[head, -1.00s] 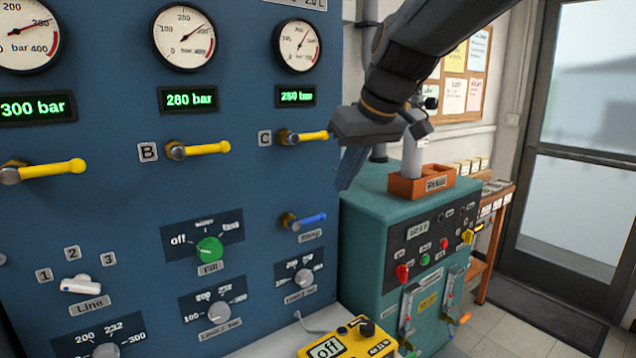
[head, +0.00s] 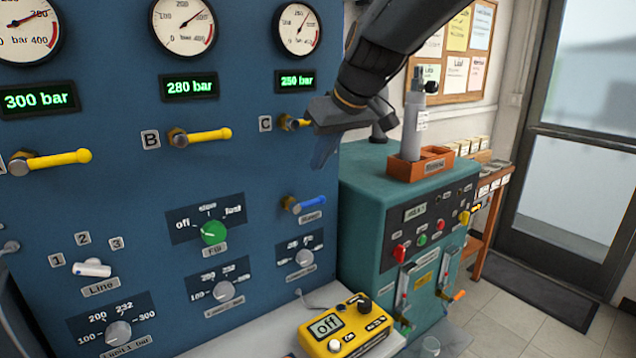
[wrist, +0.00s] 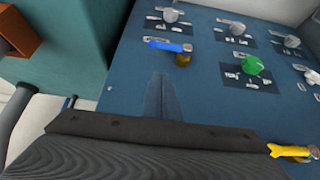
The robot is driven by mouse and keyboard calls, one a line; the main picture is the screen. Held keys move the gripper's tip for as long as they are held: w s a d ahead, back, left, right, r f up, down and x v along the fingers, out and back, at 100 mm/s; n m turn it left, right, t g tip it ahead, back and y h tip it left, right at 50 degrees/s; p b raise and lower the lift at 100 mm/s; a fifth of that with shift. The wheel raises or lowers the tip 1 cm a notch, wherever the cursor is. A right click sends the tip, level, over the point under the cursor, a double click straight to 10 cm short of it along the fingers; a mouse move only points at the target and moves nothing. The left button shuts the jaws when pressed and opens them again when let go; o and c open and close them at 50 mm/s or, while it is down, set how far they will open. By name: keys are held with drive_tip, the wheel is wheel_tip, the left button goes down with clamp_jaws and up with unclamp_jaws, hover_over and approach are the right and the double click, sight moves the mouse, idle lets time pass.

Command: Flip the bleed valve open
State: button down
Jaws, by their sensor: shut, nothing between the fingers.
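The bleed valve is a blue lever (head: 307,203) on a brass pivot low on the right side of the blue panel. It lies nearly level, pointing right. It also shows in the wrist view as a blue lever (wrist: 168,46), ahead of my fingers. My gripper (head: 322,158) is shut and empty, its narrow fingers pointing down above the lever and apart from it in the picture. In the wrist view, the closed fingers (wrist: 162,95) stand in front of the panel with nothing between them.
Yellow lever C (head: 292,123) is partly hidden behind my gripper. Yellow lever B (head: 205,134) and the green fill knob (head: 213,232) are to the left. A teal cabinet (head: 375,180) with a cylinder in an orange tray (head: 420,164) stands close on the right. A yellow box (head: 345,322) sits below.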

sight(315, 201)
drive_tip(key=x, duration=0.3)
drive_tip(key=shift+a+f+p, duration=0.1)
drive_tip(key=shift+f+p, duration=0.1)
drive_tip(key=shift+p, duration=0.15)
drive_tip(key=shift+s+d+f+p, duration=0.1)
drive_tip(key=shift+d+f+p, duration=0.1)
drive_tip(key=shift+f, duration=0.8)
drive_tip(key=shift+s+d+f+p, duration=0.1)
drive_tip(key=shift+s+f+p, duration=0.1)
drive_tip(key=shift+f, duration=0.8)
drive_tip(key=shift+w, duration=0.15)
